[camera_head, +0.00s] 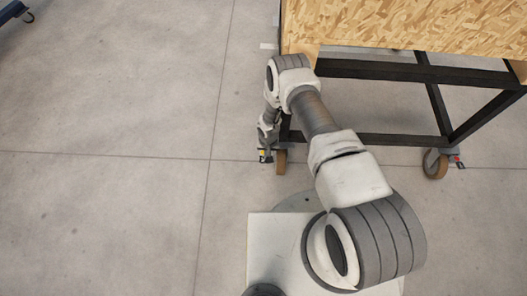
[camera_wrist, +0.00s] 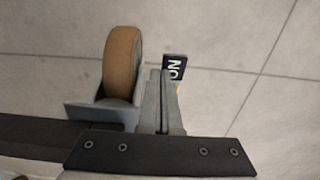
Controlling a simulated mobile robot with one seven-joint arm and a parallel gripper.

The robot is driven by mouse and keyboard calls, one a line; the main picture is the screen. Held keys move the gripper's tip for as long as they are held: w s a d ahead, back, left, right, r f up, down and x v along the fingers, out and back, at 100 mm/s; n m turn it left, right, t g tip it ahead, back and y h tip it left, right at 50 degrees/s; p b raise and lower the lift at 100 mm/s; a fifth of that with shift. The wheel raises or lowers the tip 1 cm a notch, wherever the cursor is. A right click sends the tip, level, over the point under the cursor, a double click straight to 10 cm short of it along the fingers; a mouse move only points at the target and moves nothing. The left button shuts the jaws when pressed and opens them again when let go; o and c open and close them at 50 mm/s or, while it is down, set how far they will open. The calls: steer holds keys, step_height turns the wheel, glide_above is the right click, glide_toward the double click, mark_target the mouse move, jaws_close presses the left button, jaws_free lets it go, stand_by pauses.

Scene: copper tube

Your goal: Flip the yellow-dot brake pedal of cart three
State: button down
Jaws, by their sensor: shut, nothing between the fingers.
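The brake pedal (camera_head: 264,156) shows in the head view as a small dark piece with a yellow mark, beside the left caster wheel (camera_head: 281,162) of the wood-topped cart (camera_head: 420,25). In the wrist view the dark pedal (camera_wrist: 175,66) carries white "ON" lettering, with a sliver of yellow at the finger's edge. My gripper (camera_wrist: 161,76) is shut and empty, its fingers together between the brown wheel (camera_wrist: 122,62) and the pedal's lettered end. The fingers hide part of the pedal; I cannot tell whether they touch it. No cart number is readable.
A second caster (camera_head: 436,163) with a red-marked pedal (camera_head: 457,161) stands at the cart's right. Black frame bars (camera_head: 400,70) run beneath the wooden top. The concrete floor (camera_head: 110,170) on the left is clear.

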steer(key=shift+f, duration=1.05)
stand_by(0.4)
steer(key=shift+r, duration=0.1)
step_height(320, 180, up, 7)
steer(key=p, duration=0.4)
steer(key=shift+p, duration=0.4)
stand_by(0.4)
